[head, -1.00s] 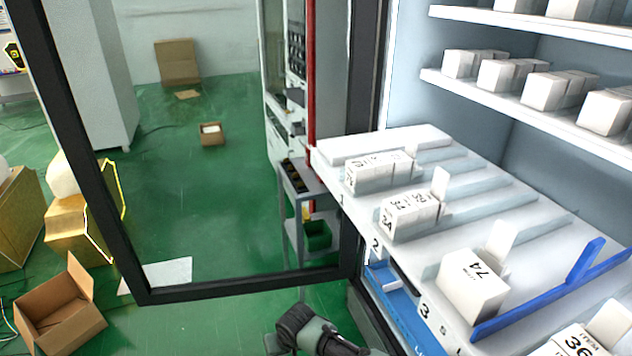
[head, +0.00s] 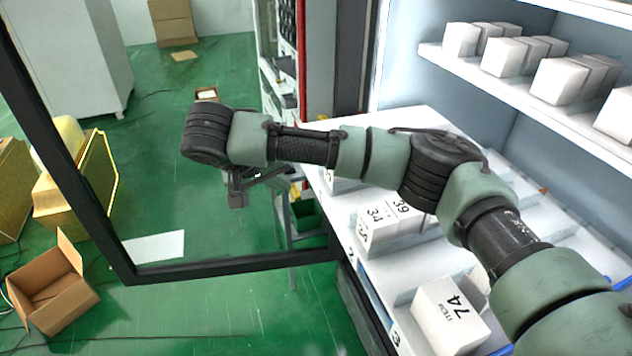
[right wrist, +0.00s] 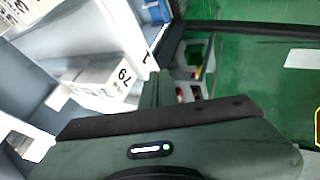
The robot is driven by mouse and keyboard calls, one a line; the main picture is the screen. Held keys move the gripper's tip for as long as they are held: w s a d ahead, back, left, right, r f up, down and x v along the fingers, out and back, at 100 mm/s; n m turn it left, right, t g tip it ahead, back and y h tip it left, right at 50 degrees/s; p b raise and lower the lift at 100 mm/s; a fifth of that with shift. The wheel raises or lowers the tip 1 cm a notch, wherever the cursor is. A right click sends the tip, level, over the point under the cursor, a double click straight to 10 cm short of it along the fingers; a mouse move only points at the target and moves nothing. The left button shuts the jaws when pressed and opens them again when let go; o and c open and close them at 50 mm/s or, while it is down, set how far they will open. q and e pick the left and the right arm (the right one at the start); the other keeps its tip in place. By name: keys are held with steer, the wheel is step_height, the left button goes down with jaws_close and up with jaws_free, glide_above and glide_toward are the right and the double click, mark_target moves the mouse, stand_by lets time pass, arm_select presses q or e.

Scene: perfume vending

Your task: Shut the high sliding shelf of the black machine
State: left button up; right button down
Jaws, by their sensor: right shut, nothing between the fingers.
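In the right wrist view, the shelf's numbered edge (right wrist: 147,68) and a white box (right wrist: 98,82) lie close to the gripper. My left gripper is out of view.
A dark-framed door (head: 235,268) stands open at the left. A fixed upper shelf (head: 520,100) with white boxes is inside the machine. Cardboard boxes (head: 52,290) lie on the green floor (head: 190,310), which is largely clear beyond the door.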

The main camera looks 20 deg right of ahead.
mark_target(321, 192)
steer(key=w+d+f+p, duration=0.1)
steer(key=d+f, duration=0.1)
steer(key=w+d+f+p, duration=0.1)
steer(key=d+f+p, duration=0.1)
steer(key=d, duration=0.1)
steer(key=w+d+f+p, duration=0.1)
steer(key=d+f+p, duration=0.1)
steer(key=d, duration=0.1)
steer(key=shift+w+f, duration=0.15)
steer(key=shift+w, duration=0.15)
steer(key=shift+d, duration=0.1)
